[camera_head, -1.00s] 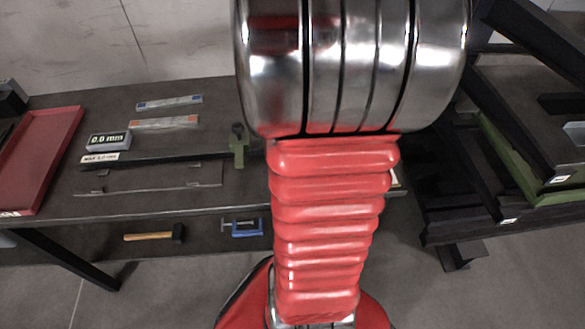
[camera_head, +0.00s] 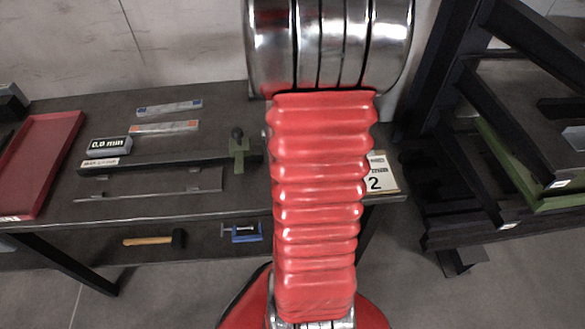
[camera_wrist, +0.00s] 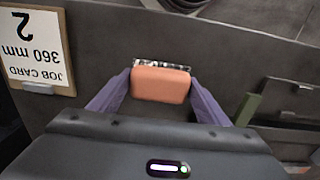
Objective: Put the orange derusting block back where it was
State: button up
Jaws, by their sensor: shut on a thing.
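The orange derusting block (camera_wrist: 160,84) shows in the wrist view, between the two purple fingers of my gripper (camera_wrist: 160,88). My gripper is shut on it, one finger at each side. A speckled light strip (camera_wrist: 162,64) shows just beyond the block; I cannot tell what it is or whether the block touches it. The dark table top (camera_wrist: 222,40) lies behind. In the head view my arm hides the gripper and the block.
A job card (camera_head: 378,174) stands right of my arm; it also shows in the wrist view (camera_wrist: 38,45). The table holds a red tray (camera_head: 38,160), a 0.0 mm display (camera_head: 109,144), a green clamp-like part (camera_head: 239,152) and flat bars. A dark rack (camera_head: 470,190) stands at right.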

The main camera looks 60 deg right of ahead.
jog(key=shift+f, duration=0.8)
jog(key=o, duration=1.1)
jog(key=shift+f, duration=0.1)
notch_tip(320, 180, up, 12)
jog(key=shift+r, duration=0.15)
